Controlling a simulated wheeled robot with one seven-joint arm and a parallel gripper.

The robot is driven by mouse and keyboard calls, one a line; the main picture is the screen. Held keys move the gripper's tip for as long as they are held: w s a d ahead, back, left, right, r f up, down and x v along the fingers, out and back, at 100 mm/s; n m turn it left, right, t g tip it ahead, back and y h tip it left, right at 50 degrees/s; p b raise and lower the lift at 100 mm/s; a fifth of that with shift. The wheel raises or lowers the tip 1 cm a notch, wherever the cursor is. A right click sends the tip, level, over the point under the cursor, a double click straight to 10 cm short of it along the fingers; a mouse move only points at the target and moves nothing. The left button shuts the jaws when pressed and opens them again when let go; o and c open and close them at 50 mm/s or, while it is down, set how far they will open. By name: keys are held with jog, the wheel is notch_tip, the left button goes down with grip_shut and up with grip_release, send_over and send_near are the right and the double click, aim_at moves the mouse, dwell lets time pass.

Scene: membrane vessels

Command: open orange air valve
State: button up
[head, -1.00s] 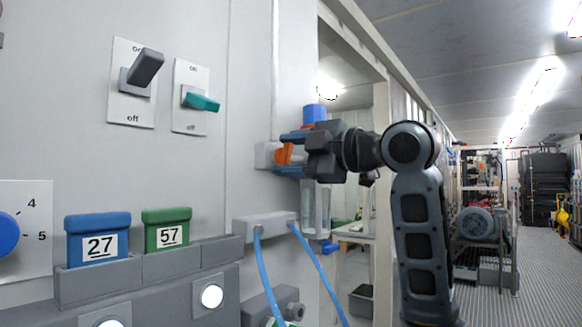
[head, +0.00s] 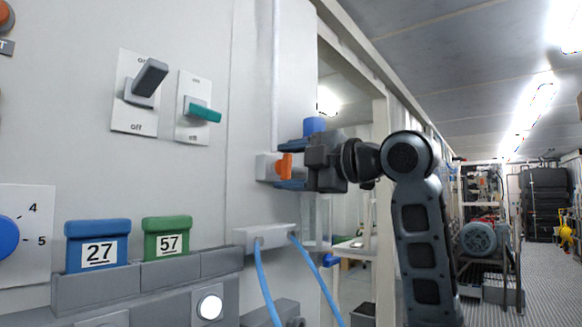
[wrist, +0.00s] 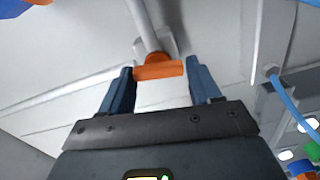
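The orange air valve handle (head: 285,166) sits on a pale valve body (head: 264,168) at the wall panel's right edge. In the head view the handle stands about upright. My gripper (head: 290,166) comes from the right, with one blue finger above the handle and one below it. In the wrist view the orange handle (wrist: 158,71) lies crosswise between the tips of my open gripper (wrist: 160,75). Narrow gaps seem to show at both handle ends; I cannot tell whether either finger touches. A pale pipe runs away from the valve.
A blue part (head: 314,125) is just above my gripper. Below are a grey block (head: 265,238) with blue hoses (head: 312,265). Left on the panel are a grey switch (head: 150,77), a teal switch (head: 203,111) and boxes 27 (head: 98,247) and 57 (head: 167,240). The aisle at right is free.

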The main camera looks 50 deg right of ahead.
jog(key=o, duration=0.3)
jog(key=shift+s, duration=0.1)
jog(key=s, duration=0.7)
jog(key=shift+s+d+b, duration=0.15)
jog(key=shift+s+b, duration=0.2)
jog(key=shift+b, duration=0.05)
